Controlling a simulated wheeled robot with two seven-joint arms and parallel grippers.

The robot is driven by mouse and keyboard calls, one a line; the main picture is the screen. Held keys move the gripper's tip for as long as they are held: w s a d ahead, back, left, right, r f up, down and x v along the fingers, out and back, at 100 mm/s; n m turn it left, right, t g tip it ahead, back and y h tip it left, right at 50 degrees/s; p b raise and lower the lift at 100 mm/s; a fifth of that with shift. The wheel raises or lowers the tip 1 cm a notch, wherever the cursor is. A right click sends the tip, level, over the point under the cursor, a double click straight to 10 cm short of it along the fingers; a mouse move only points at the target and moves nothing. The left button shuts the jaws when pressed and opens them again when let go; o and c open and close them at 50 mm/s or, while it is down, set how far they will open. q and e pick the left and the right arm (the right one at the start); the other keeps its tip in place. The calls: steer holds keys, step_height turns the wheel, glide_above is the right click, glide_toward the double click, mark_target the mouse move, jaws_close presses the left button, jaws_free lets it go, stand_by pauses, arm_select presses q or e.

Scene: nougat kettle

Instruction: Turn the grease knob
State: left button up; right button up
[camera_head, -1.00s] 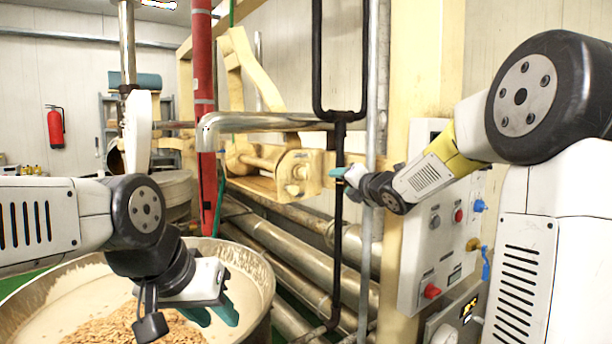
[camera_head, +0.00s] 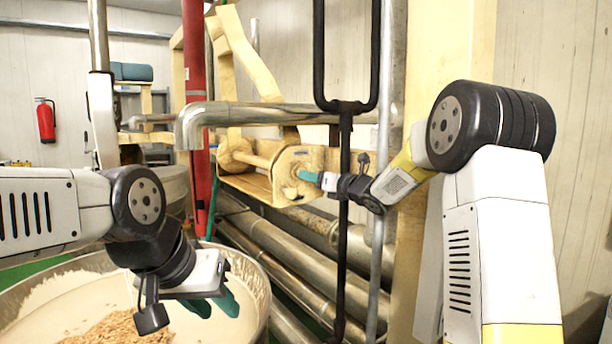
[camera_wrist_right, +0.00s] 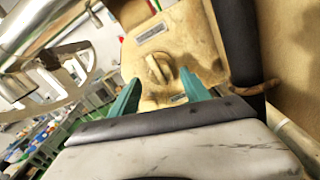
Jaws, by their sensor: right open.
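The grease knob (camera_wrist_right: 158,70) is a tan raised grip on the worn tan face of a yellowish housing (camera_head: 262,187). It lies just beyond the teal fingertips of my right gripper (camera_wrist_right: 160,78) in the right wrist view. The fingers are open, one to each side of the knob's line, and nothing is between them; I cannot tell if they touch the face. In the head view my right gripper (camera_head: 308,176) is at the housing's right end and hides part of it. My left gripper (camera_head: 213,303) hangs open and empty over the kettle (camera_head: 258,290).
A black pipe (camera_head: 344,230) stands upright close to my right wrist, with a grey pipe (camera_head: 382,200) beside it. A horizontal metal pipe (camera_head: 270,114) runs above the housing. A red post (camera_head: 196,60) stands left. Thick pipes (camera_head: 290,255) run below.

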steer(key=shift+x, duration=2.35)
steer(key=shift+c, duration=0.4)
jaws_close()
